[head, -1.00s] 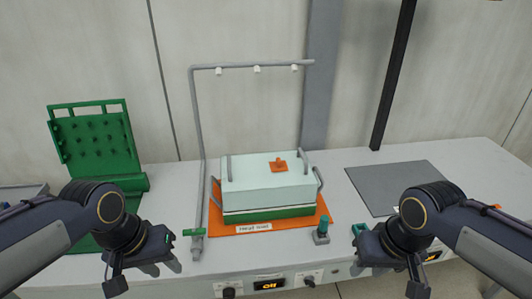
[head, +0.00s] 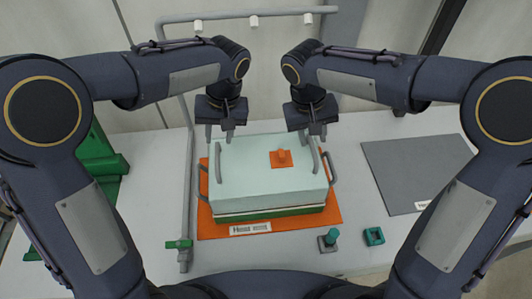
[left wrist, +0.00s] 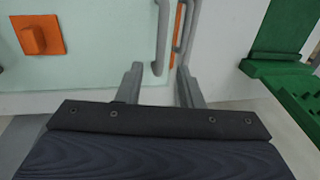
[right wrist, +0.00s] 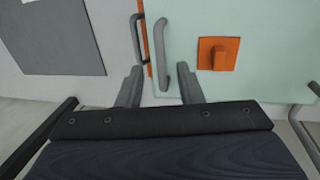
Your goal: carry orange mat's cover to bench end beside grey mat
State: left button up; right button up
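The cover is a pale mint lid (head: 250,175) with two grey upright handles, on a green box (head: 270,214) on the orange mat (head: 333,214). An orange square with a knob (head: 281,158) sits on its top. My left gripper (head: 219,135) is open at the far end of the cover's left handle (head: 218,165); that handle (left wrist: 162,40) lies ahead between its fingers. My right gripper (head: 313,134) is open near the right handle (head: 315,155), which shows just beyond its fingers in the right wrist view (right wrist: 161,45). Neither holds anything. The grey mat (head: 415,172) lies empty at right.
A grey pipe frame (head: 187,120) with a green valve (head: 179,244) stands left of the mat. A green pegboard stand (head: 95,165) is further left. A teal-topped fitting (head: 329,239) and a green square ring (head: 373,236) are at the front.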

aim_at(217, 153)
pick_arm(q)
jog(key=shift+s, duration=0.1)
pick_arm(e)
jog(key=shift+s, duration=0.15)
